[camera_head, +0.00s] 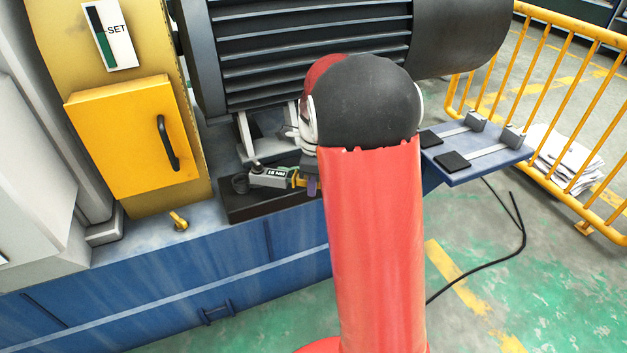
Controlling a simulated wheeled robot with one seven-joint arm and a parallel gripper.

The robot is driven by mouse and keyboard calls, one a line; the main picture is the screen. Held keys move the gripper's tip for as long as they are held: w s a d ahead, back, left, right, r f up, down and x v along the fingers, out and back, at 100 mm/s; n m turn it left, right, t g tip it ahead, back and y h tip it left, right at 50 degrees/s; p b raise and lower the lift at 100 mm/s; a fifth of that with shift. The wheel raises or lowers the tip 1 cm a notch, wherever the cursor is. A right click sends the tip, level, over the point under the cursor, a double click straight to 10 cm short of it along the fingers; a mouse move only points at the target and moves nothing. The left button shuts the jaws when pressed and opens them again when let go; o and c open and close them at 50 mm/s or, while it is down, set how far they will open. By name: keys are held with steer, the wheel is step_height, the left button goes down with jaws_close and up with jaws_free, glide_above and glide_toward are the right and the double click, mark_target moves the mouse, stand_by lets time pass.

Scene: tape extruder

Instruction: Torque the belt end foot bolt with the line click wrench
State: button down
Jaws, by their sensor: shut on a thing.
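The click wrench (268,177), a grey body with a "18 NM" label and a yellow section, lies roughly level at the motor's base. Its dark round end points left, over or on a black block (270,205). My gripper (309,184) is mostly hidden behind my red arm and is shut on the wrench near its right end. The finned dark motor (305,50) stands behind, with a pale foot (246,135) above the wrench. A small bolt-like shape (256,164) shows below the foot. I cannot tell whether the wrench touches any bolt.
A yellow cabinet (135,140) with a black handle stands left, below a "SET" panel (110,35). A small yellow fitting (179,220) sits on the blue bench (190,285). A blue shelf (490,160), yellow railing (560,110) and black cable (480,270) are right.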

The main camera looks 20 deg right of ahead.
steer(key=shift+f, duration=0.4)
steer(key=shift+s+a+m, duration=1)
steer(key=shift+s+a, duration=0.05)
steer(key=shift+s, duration=0.2)
steer(key=shift+s+a+r, duration=0.1)
steer(key=shift+s+a+m+p, duration=0.9)
steer(key=shift+s+a+m, duration=0.1)
steer(key=shift+a, duration=0.2)
